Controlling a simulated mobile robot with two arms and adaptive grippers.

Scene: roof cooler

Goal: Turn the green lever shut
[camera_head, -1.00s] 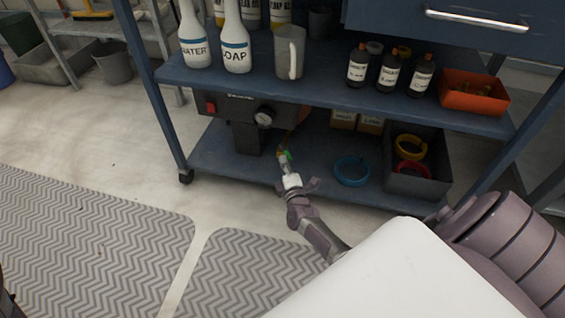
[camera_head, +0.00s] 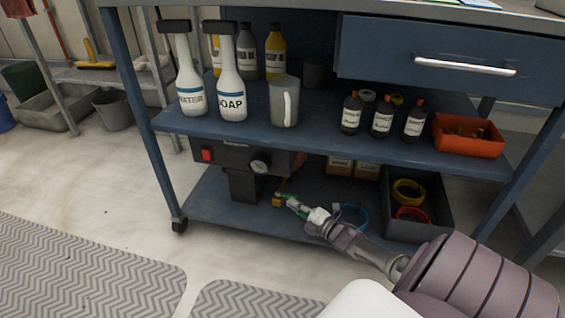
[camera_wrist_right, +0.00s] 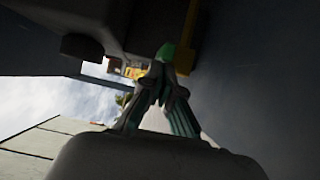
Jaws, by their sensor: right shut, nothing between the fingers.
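The green lever (camera_head: 283,195) is small in the head view, on a brass-yellow valve (camera_head: 277,201) low on the cart, to the right of the dark pump unit's column. In the right wrist view the lever's green end (camera_wrist_right: 166,51) shows just beyond the fingertips, with a yellow part (camera_wrist_right: 188,40) beside it. My right gripper (camera_head: 293,203) is shut and empty, its tips at the lever; they look close to touching, but I cannot tell contact. The right wrist view shows its fingertips (camera_wrist_right: 164,70) together. My left gripper is out of view.
The pump unit (camera_head: 233,155) has a gauge and a red switch. A blue ring (camera_head: 350,214) lies behind my right wrist, and a dark bin (camera_head: 432,214) with colored rings stands to the right. The shelf above (camera_head: 320,134) carries bottles, a jug and an orange tray.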

